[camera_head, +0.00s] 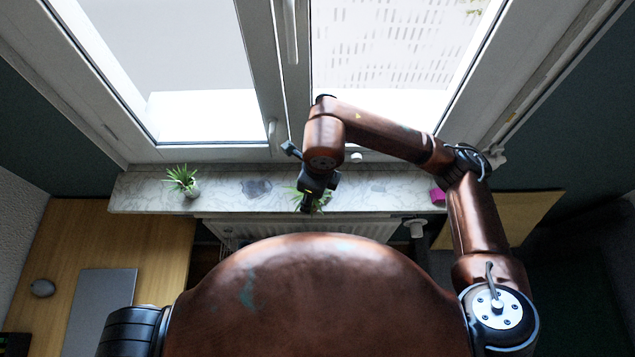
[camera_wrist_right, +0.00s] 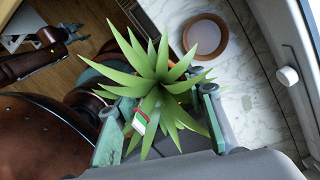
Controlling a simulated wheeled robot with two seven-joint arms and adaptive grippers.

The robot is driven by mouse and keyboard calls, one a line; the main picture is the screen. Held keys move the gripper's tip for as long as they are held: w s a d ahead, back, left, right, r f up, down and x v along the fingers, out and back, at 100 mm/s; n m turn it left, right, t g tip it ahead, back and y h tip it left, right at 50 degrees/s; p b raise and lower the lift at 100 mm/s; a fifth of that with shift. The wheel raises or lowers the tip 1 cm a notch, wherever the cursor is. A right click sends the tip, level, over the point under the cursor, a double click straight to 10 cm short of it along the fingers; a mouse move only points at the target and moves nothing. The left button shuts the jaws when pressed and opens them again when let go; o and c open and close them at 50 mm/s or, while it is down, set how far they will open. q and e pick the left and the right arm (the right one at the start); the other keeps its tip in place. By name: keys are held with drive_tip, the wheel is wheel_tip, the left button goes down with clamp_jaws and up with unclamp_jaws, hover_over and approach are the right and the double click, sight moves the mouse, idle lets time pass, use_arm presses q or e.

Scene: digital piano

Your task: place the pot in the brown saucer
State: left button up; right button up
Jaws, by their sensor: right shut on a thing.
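My right gripper (camera_wrist_right: 160,115) is around the potted plant (camera_wrist_right: 155,85), shut on its pot. Spiky green leaves fill the middle of the right wrist view and hide most of the pot. In the head view, the plant's leaves (camera_head: 322,198) show beneath the right gripper (camera_head: 307,203), over the windowsill. The brown saucer (camera_wrist_right: 224,38), round with a pale inside, lies on the marble sill above the plant in the right wrist view, apart from the pot. I cannot make it out in the head view. A dark jointed end, probably my left gripper (camera_wrist_right: 75,31), shows small at the upper left there.
The marble windowsill (camera_head: 225,200) runs below the closed window. Another potted plant (camera_head: 184,181) stands at its left, and a pink object (camera_head: 438,196) at its right. A wooden desk (camera_head: 150,240) is at left.

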drive_tip(key=w+f, duration=0.2)
drive_tip(key=w, duration=0.1)
drive_tip(key=w+d+f+p, duration=0.1)
drive_tip(key=w+f, duration=0.2)
drive_tip(key=w+f+p, duration=0.1)
drive_tip(key=w+f, duration=0.1)
drive_tip(key=w, duration=0.1)
drive_tip(key=shift+w+d+f, duration=0.1)
drive_tip(key=shift+d+f, duration=0.2)
wheel_tip(320, 180, down, 3)
drive_tip(key=shift+w+p, duration=0.15)
drive_tip(key=shift+p, duration=0.5)
drive_tip(key=shift+f, duration=0.2)
drive_tip(key=shift+f, duration=0.1)
